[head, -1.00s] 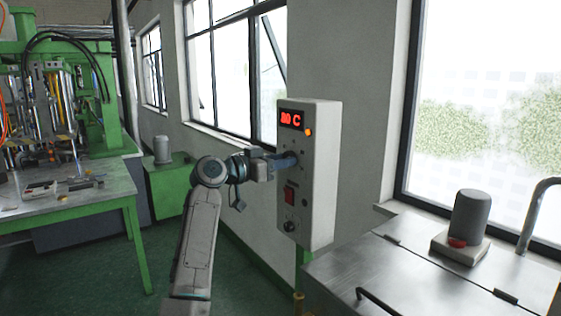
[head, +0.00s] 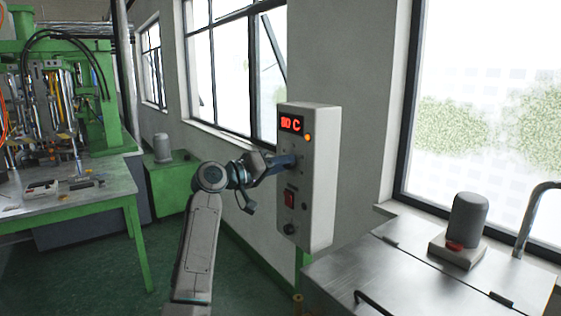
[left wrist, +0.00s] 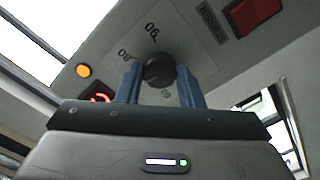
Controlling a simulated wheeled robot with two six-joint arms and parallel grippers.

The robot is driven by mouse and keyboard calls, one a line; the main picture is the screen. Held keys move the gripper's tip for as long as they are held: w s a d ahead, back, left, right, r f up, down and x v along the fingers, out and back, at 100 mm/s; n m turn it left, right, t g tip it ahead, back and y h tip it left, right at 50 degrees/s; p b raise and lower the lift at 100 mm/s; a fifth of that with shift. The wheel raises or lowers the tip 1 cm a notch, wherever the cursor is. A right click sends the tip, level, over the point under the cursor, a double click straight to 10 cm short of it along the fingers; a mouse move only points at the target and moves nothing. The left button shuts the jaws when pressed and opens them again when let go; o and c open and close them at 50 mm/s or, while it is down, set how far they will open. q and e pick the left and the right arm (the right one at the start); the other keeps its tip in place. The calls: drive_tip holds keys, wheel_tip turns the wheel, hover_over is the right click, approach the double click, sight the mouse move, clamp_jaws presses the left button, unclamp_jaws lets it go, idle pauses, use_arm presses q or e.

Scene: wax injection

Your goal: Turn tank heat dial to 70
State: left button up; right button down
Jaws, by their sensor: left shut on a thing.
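The control box (head: 321,170) is a white upright box on the wall, right of centre in the head view. Its red display (head: 291,124) shows two digits and a C; the first digit is hard to read, perhaps 80 C. The heat dial is a round black knob (left wrist: 159,69) in the left wrist view, with printed numbers around it, 90 and 80 among them. My left gripper (left wrist: 159,82) is shut on the knob, one blue finger on each side. In the head view the gripper (head: 288,161) hides the knob. My right gripper is out of view.
The box also bears an orange lamp (head: 308,138), a red switch (head: 289,199) and a lower black knob (head: 289,229). A metal-topped unit (head: 350,268) stands close at the lower right. A green-framed bench (head: 85,205) stands at the left, with green floor between.

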use_arm(q)
drive_tip(key=shift+n+p, duration=0.6)
drive_tip(key=shift+n, duration=0.8)
drive_tip(key=o, duration=1)
drive_tip(key=shift+c, duration=0.2)
drive_tip(key=b+v, duration=0.4)
drive_tip(key=v, duration=0.6)
drive_tip(key=shift+s+a, duration=0.2)
drive_tip(key=shift+a, duration=0.15)
